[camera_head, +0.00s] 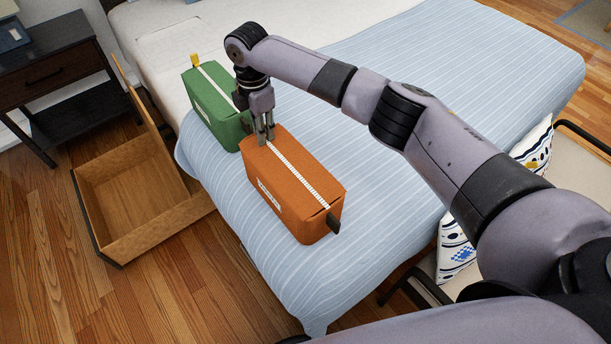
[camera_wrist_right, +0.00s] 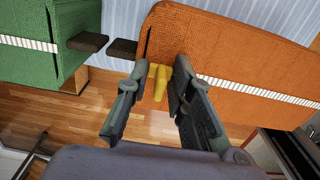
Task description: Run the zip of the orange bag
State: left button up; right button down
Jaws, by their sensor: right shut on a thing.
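The orange bag (camera_head: 298,172) lies on the bed's near corner, with a white zip line (camera_head: 300,172) along its top. A dark tab (camera_head: 333,221) sticks out at its near end. My right gripper (camera_head: 265,138) is at the bag's far end, pointing down. In the right wrist view, a yellow zip pull (camera_wrist_right: 161,82) sits between the fingers at the end of the orange bag (camera_wrist_right: 215,45), and the gripper is shut on it. The fingers partly hide the pull and the zip's end there. My left gripper is not in view.
A green bag (camera_head: 210,108) with its own yellow pull (camera_head: 195,60) lies just behind the orange one. The striped bed (camera_head: 390,160) is clear to the right. An open wooden box (camera_head: 135,195) stands on the floor at left. A patterned cushion (camera_head: 457,245) is at right.

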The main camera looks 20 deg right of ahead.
jog(key=shift+w+f, duration=0.15)
jog(key=shift+f, duration=0.05)
jog(key=shift+a, duration=0.1)
jog(key=shift+w+a+f+b, duration=0.1)
jog(key=shift+w+a+b, duration=0.15)
jog(key=shift+w+b, duration=0.65)
jog(key=c, duration=1.5)
grip_release()
jog(key=shift+w, duration=0.1)
jog(key=shift+r, duration=0.2)
notch_tip(320, 180, up, 6)
jog(key=p, duration=0.5)
jog(key=shift+p, duration=0.4)
